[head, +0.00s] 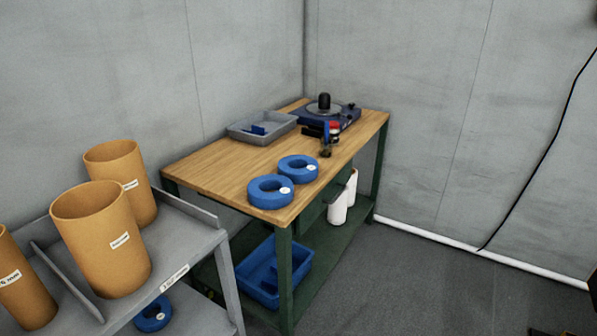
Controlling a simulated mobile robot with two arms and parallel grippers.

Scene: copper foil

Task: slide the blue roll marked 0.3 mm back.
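Two blue rolls lie flat on the wooden table top in the head view. One blue roll (270,191) is at the table's near front corner, and the other blue roll (298,169) is just behind it to the right. Each carries a small round white label, too small to read, so I cannot tell which is marked 0.3 mm. A third blue roll (153,314) lies on the lower level of the grey shelf unit at left, partly hidden by the upper shelf. Neither of my grippers is in view.
The wooden table (215,172) also holds a grey tray (240,132) and a dark blue machine (345,118). A blue bin (260,290) and white containers sit on its green lower shelf. Orange cylinders (105,240) stand on the grey shelf (185,240). Floor at right is clear.

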